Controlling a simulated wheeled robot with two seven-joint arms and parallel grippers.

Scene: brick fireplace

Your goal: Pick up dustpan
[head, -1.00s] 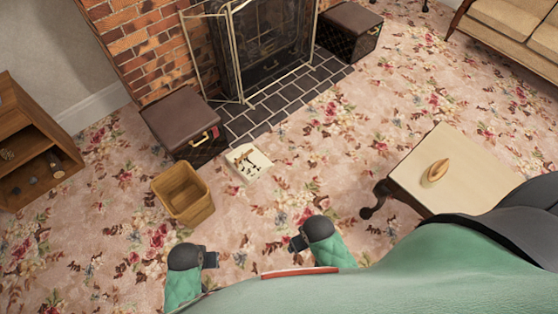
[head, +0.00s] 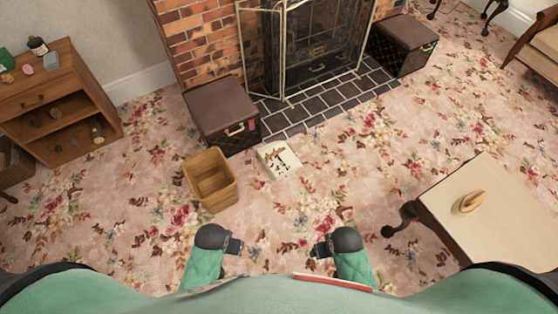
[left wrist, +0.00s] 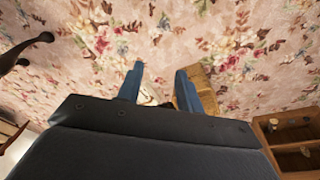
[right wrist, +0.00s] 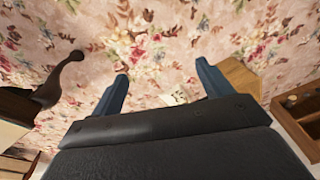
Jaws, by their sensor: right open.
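A flat cream-white piece with dark marks or bits on it (head: 280,160) lies on the carpet in front of the hearth. It may be the dustpan, but it is too small to be sure. My left gripper (head: 236,246) and right gripper (head: 320,250) are low in the head view, nearer me than this piece and apart from it. In the left wrist view the left gripper (left wrist: 158,70) has its blue fingers apart with nothing between the tips. In the right wrist view the right gripper (right wrist: 161,70) is wider open and empty. The pale piece shows partly behind the fingers (right wrist: 174,99).
A square wooden bin (head: 211,180) stands left of the pale piece. A dark chest (head: 221,108) stands behind it by the tiled hearth (head: 325,100). A wooden cabinet (head: 60,100) is far left. A low table (head: 495,205) is at right. Patterned carpet between is open.

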